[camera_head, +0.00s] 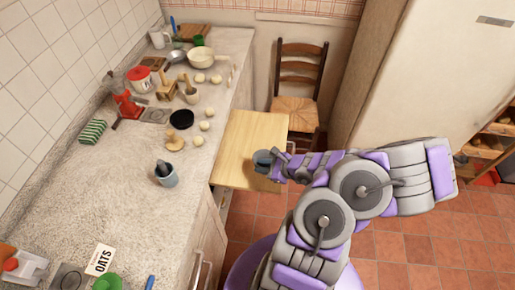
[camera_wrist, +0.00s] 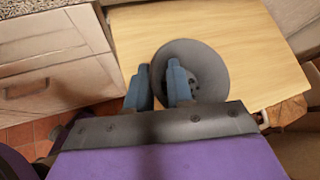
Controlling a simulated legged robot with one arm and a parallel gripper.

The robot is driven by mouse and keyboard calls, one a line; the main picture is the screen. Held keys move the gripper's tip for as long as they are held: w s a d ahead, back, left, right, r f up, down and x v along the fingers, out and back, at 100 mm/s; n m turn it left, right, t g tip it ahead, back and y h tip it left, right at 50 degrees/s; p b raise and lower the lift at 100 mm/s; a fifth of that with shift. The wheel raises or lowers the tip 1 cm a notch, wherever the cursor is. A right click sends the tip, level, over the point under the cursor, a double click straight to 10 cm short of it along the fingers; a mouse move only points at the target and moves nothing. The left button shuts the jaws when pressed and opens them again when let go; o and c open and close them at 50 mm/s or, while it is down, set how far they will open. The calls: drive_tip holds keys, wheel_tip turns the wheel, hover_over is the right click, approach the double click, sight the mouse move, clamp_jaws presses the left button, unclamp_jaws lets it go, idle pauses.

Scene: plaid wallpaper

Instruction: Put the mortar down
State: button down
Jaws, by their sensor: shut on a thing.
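My gripper (camera_head: 271,160) is shut on a grey round mortar (camera_head: 261,157), over the pale wooden board (camera_head: 245,130) beside the counter. In the wrist view, the mortar (camera_wrist: 206,62) is seen from above, with its rim at the blue fingers (camera_wrist: 160,78), one finger over its inside. Small dark spots show inside it. I cannot tell whether its base touches the board.
The speckled counter (camera_head: 125,215) holds dough balls, a white bowl (camera_head: 200,57), a black pan (camera_head: 182,119) and a red grinder (camera_head: 125,100). A wooden chair (camera_head: 298,85) stands behind the board. The board's far part looks clear. A drawer front (camera_wrist: 50,60) shows beside it.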

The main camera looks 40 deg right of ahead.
drive_tip(key=w+d, duration=0.2)
drive_tip(key=w, duration=0.1)
drive_tip(key=w+d, duration=0.3)
drive_tip(key=w, duration=0.1)
drive_tip(key=w+d+f, duration=0.1)
drive_tip(key=w+d, duration=0.1)
drive_tip(key=w, duration=0.2)
drive_tip(key=shift+w+d+f+b, duration=0.1)
drive_tip(key=shift+w+d+b, duration=0.1)
drive_tip(key=shift+b, duration=0.15)
wheel_tip(320, 180, down, 4)
drive_tip(key=shift+r+b, duration=0.2)
drive_tip(key=shift+b, duration=0.45)
drive_tip(key=c, duration=1)
unclamp_jaws()
drive_tip(key=shift+d, duration=0.1)
drive_tip(key=shift+o, duration=0.2)
